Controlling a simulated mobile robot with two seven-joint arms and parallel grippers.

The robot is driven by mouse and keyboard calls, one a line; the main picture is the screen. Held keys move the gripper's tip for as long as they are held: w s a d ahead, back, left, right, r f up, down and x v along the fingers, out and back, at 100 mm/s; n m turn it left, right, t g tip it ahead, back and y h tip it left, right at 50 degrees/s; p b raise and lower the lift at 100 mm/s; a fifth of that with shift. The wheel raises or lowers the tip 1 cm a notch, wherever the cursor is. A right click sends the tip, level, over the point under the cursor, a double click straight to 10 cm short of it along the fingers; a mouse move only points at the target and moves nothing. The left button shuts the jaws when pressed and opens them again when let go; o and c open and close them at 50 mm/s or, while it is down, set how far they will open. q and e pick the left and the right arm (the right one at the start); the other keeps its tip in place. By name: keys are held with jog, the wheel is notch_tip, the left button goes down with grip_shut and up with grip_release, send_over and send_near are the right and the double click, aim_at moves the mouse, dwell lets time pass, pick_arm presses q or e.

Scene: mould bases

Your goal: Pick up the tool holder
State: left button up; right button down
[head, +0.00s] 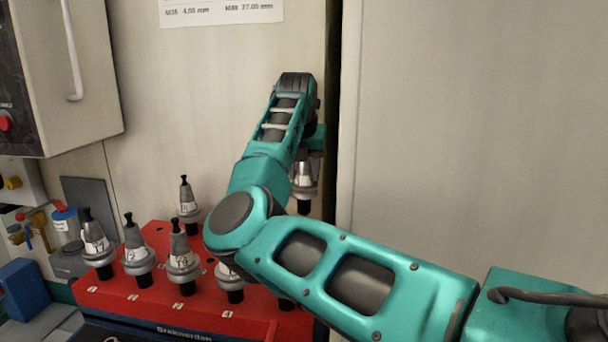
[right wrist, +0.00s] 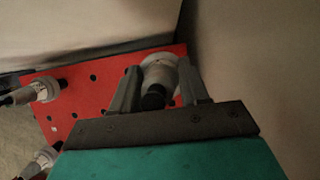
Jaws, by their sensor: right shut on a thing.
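My right gripper (head: 308,150) is shut on a tool holder (head: 303,178), a grey and white cone with a wide metal collar, at the back right of the red rack (head: 150,291). In the right wrist view the holder (right wrist: 160,75) sits between the two fingers of the gripper (right wrist: 162,90), with the red rack (right wrist: 92,88) below. My left gripper is not in view.
Several other tool holders stand upright in the rack, such as one at its front left (head: 97,245) and one at the back (head: 187,205). A pale wall panel (head: 470,120) rises close on the right. A blue box (head: 28,288) lies at the far left.

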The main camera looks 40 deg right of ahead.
notch_tip(320, 180, up, 9)
jog(key=p, duration=0.5)
jog(key=shift+f, duration=0.1)
notch_tip(320, 180, up, 4)
jog(key=p, duration=0.3)
jog(key=shift+f, duration=0.2)
pick_arm(q)
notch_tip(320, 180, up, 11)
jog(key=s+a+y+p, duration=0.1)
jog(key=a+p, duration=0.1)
jog(key=p, duration=0.3)
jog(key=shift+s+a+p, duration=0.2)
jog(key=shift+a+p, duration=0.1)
jog(key=shift+p, duration=0.05)
pick_arm(e)
notch_tip(320, 180, up, 7)
